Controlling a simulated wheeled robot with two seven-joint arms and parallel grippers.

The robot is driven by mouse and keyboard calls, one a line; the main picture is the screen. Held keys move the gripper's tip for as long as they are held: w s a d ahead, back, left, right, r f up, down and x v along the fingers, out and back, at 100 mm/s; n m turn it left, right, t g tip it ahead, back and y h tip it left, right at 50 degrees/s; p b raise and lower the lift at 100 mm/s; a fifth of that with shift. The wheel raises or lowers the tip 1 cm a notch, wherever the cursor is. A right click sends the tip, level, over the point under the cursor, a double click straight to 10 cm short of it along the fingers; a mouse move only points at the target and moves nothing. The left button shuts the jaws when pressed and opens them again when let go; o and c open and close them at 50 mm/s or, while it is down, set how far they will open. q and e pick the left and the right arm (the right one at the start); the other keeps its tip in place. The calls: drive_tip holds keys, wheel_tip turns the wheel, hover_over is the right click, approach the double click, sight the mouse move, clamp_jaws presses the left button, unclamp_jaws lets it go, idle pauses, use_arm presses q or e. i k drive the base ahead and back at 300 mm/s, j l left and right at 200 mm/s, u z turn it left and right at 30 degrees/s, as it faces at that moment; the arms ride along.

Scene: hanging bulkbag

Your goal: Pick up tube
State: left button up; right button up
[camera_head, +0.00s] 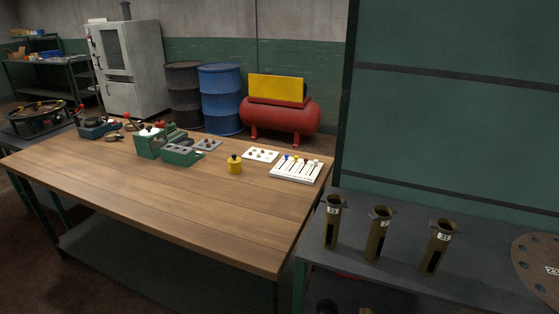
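Three olive-brown tubes stand upright in a row on a dark grey bench at the right of the head view. The left tube (332,224), the middle tube (378,238) and the right tube (437,250) each have a white number label near the top and a dark slot in the side. The left tube's label appears to read 33; the others are too small to read surely. Neither of my grippers shows in this view.
The grey bench (480,272) is clear between the tubes and a brown round plate (540,262) at its right edge. A green panel (450,110) rises behind. A wooden table (170,205) on the left holds small devices, a yellow weight (234,166) and a white slider panel (296,171).

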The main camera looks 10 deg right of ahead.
sight(332, 224)
drive_tip(key=u, duration=10.95)
drive_tip(key=l+u, duration=0.25)
drive_tip(key=i+j, duration=0.05)
drive_tip(key=j, duration=0.05)
